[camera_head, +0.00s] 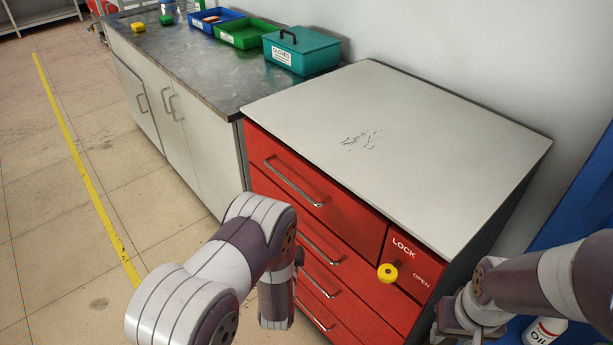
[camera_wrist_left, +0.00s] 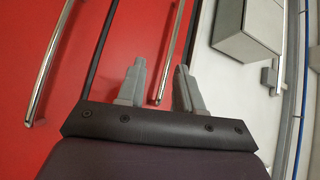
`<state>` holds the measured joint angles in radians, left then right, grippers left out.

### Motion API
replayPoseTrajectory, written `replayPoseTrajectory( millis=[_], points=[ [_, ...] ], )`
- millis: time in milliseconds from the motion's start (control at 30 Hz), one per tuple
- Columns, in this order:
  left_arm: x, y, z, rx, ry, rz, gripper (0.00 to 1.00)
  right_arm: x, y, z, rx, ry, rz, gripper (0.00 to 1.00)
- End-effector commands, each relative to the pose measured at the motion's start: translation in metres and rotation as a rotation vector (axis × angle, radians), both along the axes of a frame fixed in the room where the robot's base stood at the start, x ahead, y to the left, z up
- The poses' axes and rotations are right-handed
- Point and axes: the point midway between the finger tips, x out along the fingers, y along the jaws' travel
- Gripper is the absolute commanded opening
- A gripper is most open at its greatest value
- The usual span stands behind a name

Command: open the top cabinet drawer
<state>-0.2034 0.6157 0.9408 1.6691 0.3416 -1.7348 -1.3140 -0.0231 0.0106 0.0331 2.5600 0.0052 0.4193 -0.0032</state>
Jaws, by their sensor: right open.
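The red drawer cabinet (camera_head: 345,225) stands in the middle of the head view, with several drawers that look shut. The top drawer's chrome handle (camera_head: 293,183) is in plain view, clear of both arms. A yellow knob (camera_head: 387,272) sits on the small panel marked LOCK and OPEN. My left arm crosses in front of the lower drawers. My left gripper (camera_wrist_left: 158,86) shows in the left wrist view, fingers apart, facing a red drawer front (camera_wrist_left: 125,60); a chrome handle (camera_wrist_left: 170,52) passes between or behind the fingers, contact unclear. My right gripper (camera_head: 462,322) is open and empty, right of the cabinet.
The cabinet's pale top (camera_head: 400,140) is bare except for dark marks. A grey counter (camera_head: 190,70) adjoins it on the left, with a teal gloves box (camera_head: 300,50) and bins. An oil bottle (camera_head: 543,331) stands low at right. The floor at left is free.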

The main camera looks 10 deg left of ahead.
Motion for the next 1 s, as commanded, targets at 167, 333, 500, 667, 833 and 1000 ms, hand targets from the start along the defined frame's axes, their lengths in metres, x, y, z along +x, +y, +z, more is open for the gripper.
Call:
replayPoseTrajectory(
  millis=[167, 333, 500, 667, 833, 1000],
  points=[
    [0.009, 0.002, 0.014, 0.099, -0.045, 0.011, 0.36, 0.0, 0.0, 0.001, 0.0, 0.0, 0.0, 0.43],
    [0.049, 0.007, 0.02, 0.097, -0.047, 0.011, 0.36, 0.0, 0.0, 0.003, 0.0, 0.0, 0.0, 0.43],
    [0.09, 0.013, 0.025, 0.095, -0.045, 0.009, 0.36, 0.0, 0.0, 0.004, 0.0, 0.0, 0.0, 0.43],
    [0.115, 0.015, 0.028, 0.095, -0.043, 0.008, 0.36, 0.0, 0.0, 0.005, 0.0, 0.0, 0.0, 0.43],
    [0.123, 0.017, 0.029, 0.095, -0.042, 0.008, 0.36, 0.0, 0.0, 0.005, 0.0, 0.0, 0.0, 0.43],
    [0.123, 0.017, 0.029, 0.095, -0.041, 0.007, 0.36, 0.0, 0.0, 0.005, 0.0, 0.0, 0.0, 0.43]
  ],
)
